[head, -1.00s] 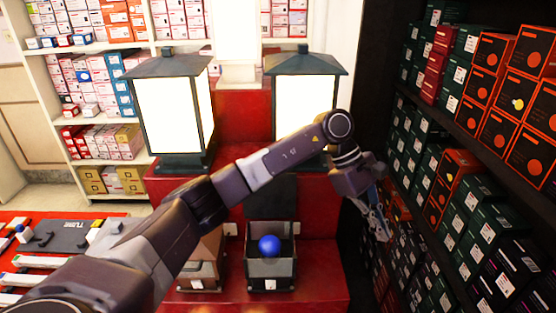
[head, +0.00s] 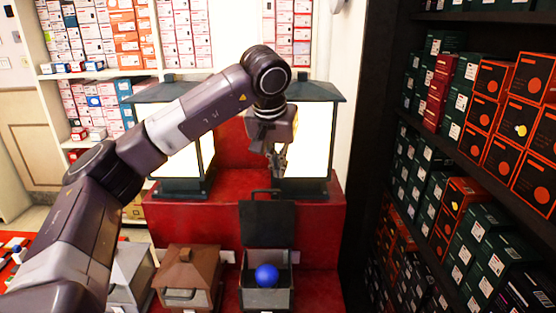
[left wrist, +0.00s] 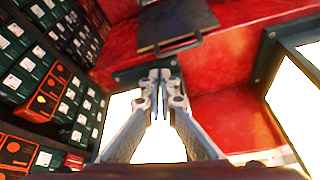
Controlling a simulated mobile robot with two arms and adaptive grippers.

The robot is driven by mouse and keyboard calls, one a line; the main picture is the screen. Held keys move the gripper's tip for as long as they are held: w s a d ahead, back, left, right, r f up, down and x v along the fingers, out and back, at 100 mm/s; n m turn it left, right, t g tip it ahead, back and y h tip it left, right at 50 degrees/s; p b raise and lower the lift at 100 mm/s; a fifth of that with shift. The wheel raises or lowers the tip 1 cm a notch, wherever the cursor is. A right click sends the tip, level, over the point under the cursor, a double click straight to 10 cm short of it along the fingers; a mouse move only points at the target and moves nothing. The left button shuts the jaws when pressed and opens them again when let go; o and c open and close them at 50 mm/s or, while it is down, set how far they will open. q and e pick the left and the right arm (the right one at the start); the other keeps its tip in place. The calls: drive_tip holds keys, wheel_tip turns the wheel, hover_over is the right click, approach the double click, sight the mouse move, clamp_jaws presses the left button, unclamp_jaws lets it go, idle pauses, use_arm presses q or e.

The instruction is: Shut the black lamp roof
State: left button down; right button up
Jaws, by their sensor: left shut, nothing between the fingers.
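The small black lamp (head: 283,296) stands on the red step in the head view, with a blue ball (head: 267,275) in its open body. Its black roof (head: 267,228) stands upright at the back edge, with a handle on top. The roof also shows at the top of the left wrist view (left wrist: 178,20), its handle towards the fingers. My left gripper (head: 277,172) is shut and empty, above and behind the raised roof, apart from it. Its fingertips (left wrist: 160,74) are together in the left wrist view. My right gripper is not in view.
A small brown-roofed lamp (head: 187,265) and a grey one (head: 130,270) stand to the left. Two tall lit lamps (head: 312,150) (head: 180,175) stand on the upper red step. Shelves of boxes (head: 470,170) line the right side.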

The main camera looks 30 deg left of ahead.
use_arm(q)
drive_tip(key=p+x, duration=0.1)
drive_tip(key=x, duration=0.4)
drive_tip(key=shift+w+f, duration=0.1)
drive_tip(key=shift+f, duration=0.15)
drive_tip(key=shift+d, duration=0.1)
